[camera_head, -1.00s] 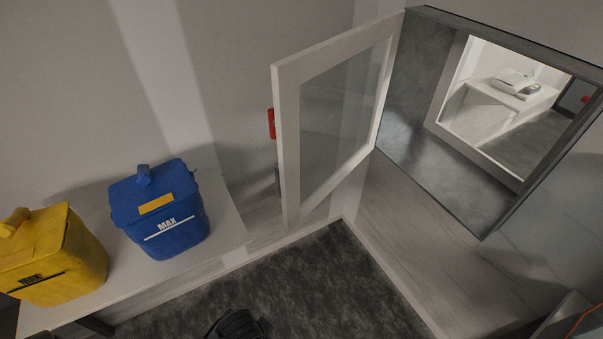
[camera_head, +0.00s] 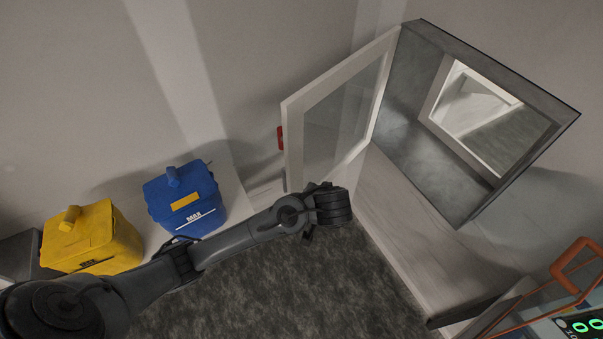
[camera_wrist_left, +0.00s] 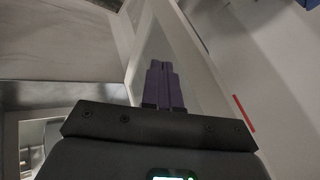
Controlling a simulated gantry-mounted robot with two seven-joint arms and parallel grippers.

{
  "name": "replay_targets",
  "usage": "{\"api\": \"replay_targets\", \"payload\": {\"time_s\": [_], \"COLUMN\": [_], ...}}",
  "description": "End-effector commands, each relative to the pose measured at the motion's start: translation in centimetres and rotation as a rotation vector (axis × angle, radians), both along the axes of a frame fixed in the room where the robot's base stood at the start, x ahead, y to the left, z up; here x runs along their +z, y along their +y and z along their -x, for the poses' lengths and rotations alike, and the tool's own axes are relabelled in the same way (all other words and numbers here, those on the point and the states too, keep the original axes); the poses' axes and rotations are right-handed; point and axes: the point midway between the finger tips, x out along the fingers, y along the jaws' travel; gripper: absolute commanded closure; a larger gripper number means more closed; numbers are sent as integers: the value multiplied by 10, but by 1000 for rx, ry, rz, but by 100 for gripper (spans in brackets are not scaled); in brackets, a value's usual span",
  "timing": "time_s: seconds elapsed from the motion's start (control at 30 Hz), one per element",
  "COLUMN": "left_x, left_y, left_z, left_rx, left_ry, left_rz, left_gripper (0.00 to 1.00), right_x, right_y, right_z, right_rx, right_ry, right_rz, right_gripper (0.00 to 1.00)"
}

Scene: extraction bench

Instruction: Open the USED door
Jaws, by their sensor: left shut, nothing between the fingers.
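The white-framed glass door (camera_head: 291,150) stands swung wide open from the left edge of the grey wall cabinet (camera_head: 477,208). A red piece (camera_head: 281,138) sits on its outer edge. No USED label is readable. My left arm reaches in from the left, its wrist below the door's lower edge; the fingers are hidden in the head view. In the wrist view my left gripper (camera_wrist_left: 164,70) is shut and empty, its purple fingers in front of the door's glass and frame. Contact cannot be told. My right gripper is not in view.
A blue bin (camera_head: 186,203) and a yellow bin (camera_head: 92,238) stand on a white shelf at left, close to my left arm. An orange-edged panel with a green display (camera_head: 585,326) is at lower right. The cabinet's opening is clear.

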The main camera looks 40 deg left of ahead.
Motion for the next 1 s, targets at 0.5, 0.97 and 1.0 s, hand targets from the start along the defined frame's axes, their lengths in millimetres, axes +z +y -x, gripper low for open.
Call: {"api": "replay_targets", "payload": {"time_s": [0.5,0.97,1.0], "left_x": [-27,-59,-59], "left_y": [30,77,81], "left_z": [-31,-46,-46], "left_rx": [0,0,1], "left_ry": [-27,-30,-30], "left_rz": [-6,-3,-3], "left_gripper": [100,100,100], "right_x": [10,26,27], "right_y": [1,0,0], "right_z": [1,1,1], "right_rx": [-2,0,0], "right_ry": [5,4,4], "right_rz": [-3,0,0], "right_gripper": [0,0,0]}}
